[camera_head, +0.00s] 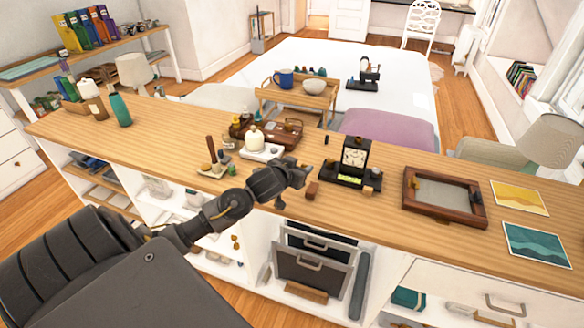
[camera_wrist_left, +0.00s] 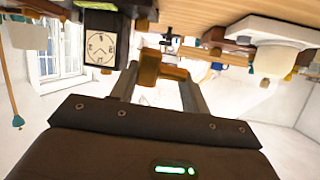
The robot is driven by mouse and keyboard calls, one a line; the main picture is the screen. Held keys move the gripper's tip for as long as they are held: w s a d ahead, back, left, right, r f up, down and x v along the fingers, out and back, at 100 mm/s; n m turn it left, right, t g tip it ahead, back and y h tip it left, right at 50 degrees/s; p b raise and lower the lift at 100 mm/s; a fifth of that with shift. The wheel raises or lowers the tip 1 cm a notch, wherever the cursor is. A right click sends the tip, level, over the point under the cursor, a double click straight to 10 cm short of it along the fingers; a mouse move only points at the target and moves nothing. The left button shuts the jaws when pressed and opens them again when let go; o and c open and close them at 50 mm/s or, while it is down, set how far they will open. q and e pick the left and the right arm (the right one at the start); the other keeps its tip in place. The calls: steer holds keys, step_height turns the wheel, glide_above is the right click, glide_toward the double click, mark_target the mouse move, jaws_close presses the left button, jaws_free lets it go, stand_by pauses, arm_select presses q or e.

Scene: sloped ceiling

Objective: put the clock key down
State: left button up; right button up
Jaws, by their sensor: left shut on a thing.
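My left gripper (camera_head: 302,177) reaches over the front part of the long wooden counter, left of the black clock (camera_head: 355,155). In the left wrist view its two fingers (camera_wrist_left: 158,84) are shut on an orange-brown piece, which I take for the clock key (camera_wrist_left: 151,66); its full shape is hard to tell. In the head view the gripper largely hides that piece. My right gripper is not in view.
A small brown block (camera_head: 312,190) shows by the gripper. A white tray (camera_head: 262,152) with a cream pot stands left of it, near a brown case (camera_head: 284,133). A wooden frame (camera_head: 411,203) and two pictures lie right. Counter left of the small tools is mostly clear.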

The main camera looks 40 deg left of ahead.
arm_select(q)
steer(key=a+f, duration=0.1)
steer(key=w+a+f, duration=0.1)
steer(key=f, duration=0.1)
steer(key=a+f, duration=0.1)
steer(key=shift+w+a+f, duration=0.2)
steer(key=shift+w+a, duration=0.1)
steer(key=shift+w+a+f, duration=0.1)
steer(key=shift+a+f, duration=0.05)
steer(key=shift+f, duration=0.2)
steer(key=shift+w+a+f, duration=0.1)
steer(key=shift+a+f, duration=0.2)
steer(key=shift+d+f+p, duration=0.1)
steer(key=shift+f+p, duration=0.2)
steer(key=shift+f, duration=1.25)
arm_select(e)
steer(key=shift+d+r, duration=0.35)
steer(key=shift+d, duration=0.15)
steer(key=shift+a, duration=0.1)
